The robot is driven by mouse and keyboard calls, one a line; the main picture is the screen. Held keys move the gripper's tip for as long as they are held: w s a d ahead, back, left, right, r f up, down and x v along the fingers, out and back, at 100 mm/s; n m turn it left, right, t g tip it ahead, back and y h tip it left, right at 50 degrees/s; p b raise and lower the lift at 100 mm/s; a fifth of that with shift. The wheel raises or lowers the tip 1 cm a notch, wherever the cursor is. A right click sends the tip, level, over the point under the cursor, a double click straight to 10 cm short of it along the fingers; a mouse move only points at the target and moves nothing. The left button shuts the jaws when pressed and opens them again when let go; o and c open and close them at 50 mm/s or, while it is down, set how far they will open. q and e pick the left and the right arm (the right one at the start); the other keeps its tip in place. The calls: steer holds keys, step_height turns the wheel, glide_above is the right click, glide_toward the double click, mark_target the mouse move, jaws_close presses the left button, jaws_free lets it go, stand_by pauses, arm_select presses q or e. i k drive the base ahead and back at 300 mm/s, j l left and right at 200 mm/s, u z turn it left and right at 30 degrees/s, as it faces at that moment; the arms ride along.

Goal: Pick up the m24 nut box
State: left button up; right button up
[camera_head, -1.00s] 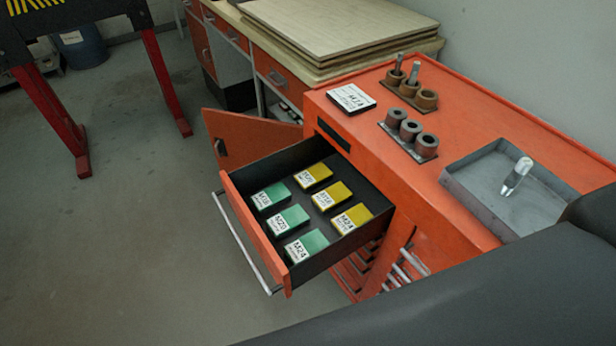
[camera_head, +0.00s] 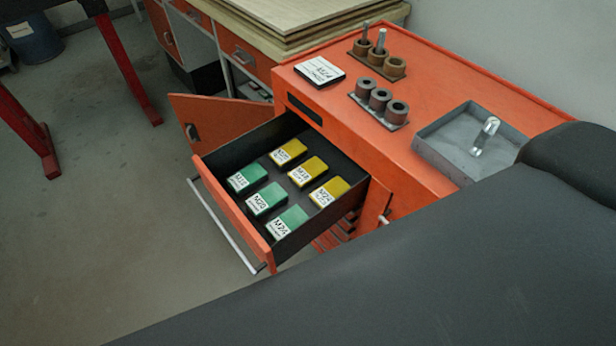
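Two boxes marked M24 lie in the open drawer (camera_head: 197,172): a green one (camera_head: 293,217) at the near end of the green row and a yellow one (camera_head: 338,186) at the near end of the yellow row. Each has a white label with smaller text too small to read, so I cannot tell which holds nuts. The other green (camera_head: 267,197) and yellow (camera_head: 313,167) boxes lie farther back in the same rows. Neither of my grippers is in view.
The orange cabinet top holds a white labelled box (camera_head: 319,71), two racks of round parts (camera_head: 379,100) and a grey tray (camera_head: 446,153) with a metal piece. A cabinet door (camera_head: 225,128) stands open behind the drawer. My dark arm link fills the lower right.

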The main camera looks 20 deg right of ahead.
mark_target(321, 198)
steer(key=z, duration=0.95)
steer(key=k+j+z, duration=0.15)
steer(key=z, duration=0.3)
steer(key=k+j+z, duration=0.2)
steer(key=z, duration=0.25)
